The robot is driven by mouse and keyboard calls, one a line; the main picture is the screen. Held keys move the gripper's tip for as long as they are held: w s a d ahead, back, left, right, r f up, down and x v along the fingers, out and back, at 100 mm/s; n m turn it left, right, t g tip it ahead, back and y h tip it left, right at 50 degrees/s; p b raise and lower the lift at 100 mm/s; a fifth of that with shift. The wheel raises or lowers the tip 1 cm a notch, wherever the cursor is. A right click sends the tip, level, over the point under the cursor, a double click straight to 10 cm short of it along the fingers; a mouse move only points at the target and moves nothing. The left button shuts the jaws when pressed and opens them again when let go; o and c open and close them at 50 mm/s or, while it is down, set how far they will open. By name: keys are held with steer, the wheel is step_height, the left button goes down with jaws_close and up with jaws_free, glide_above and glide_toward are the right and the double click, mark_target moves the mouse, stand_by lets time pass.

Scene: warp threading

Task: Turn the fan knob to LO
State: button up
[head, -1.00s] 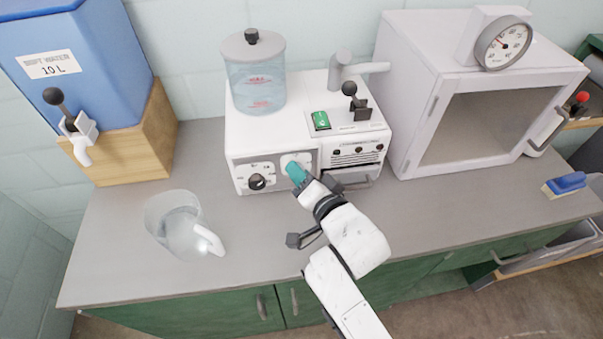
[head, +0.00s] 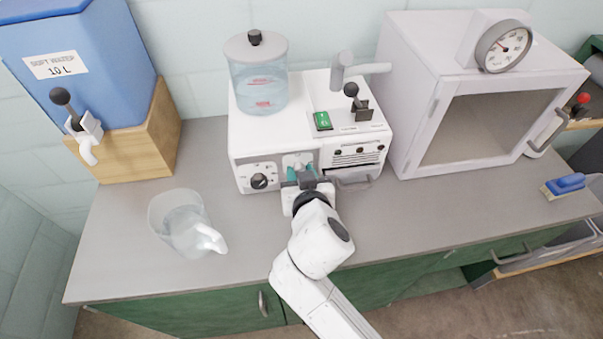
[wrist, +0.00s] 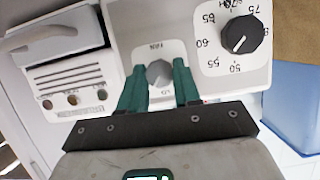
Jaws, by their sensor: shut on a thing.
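The fan knob (wrist: 160,73) is a small grey knob on a light plate on the white machine's (head: 285,130) front. My gripper (head: 301,170) is at that front, its teal fingers pointing straight into the panel. In the wrist view the two fingertips (wrist: 159,68) stand on either side of the knob, shut on it. The wrist view is turned upside down. A label that looks like LO shows below the knob between the fingers, and another small label above it. The knob's pointer direction cannot be made out.
A black numbered dial (head: 259,181) sits just left of the fan knob; it also shows in the wrist view (wrist: 241,34). A drawer handle (head: 354,184) is close on the right. A clear jug (head: 180,225) stands on the counter at left. The front counter is otherwise mostly clear.

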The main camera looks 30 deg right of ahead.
steer(key=shift+a+f+n+g+h+b, duration=0.1)
steer(key=shift+n+g+h+b, duration=0.2)
steer(key=shift+n+h, duration=0.75)
steer(key=shift+a+f+n+g+h+b, duration=0.1)
steer(key=shift+n+h+b, duration=0.45)
steer(key=shift+n, duration=0.8)
steer(key=o, duration=1.1)
steer(key=shift+w+r, duration=0.1)
steer(key=shift+c, duration=0.2)
steer(key=shift+a, duration=0.1)
steer(key=v, duration=1)
steer(key=shift+s+a+b, duration=0.2)
steer(key=shift+s+b, duration=0.15)
steer(key=shift+b, duration=0.1)
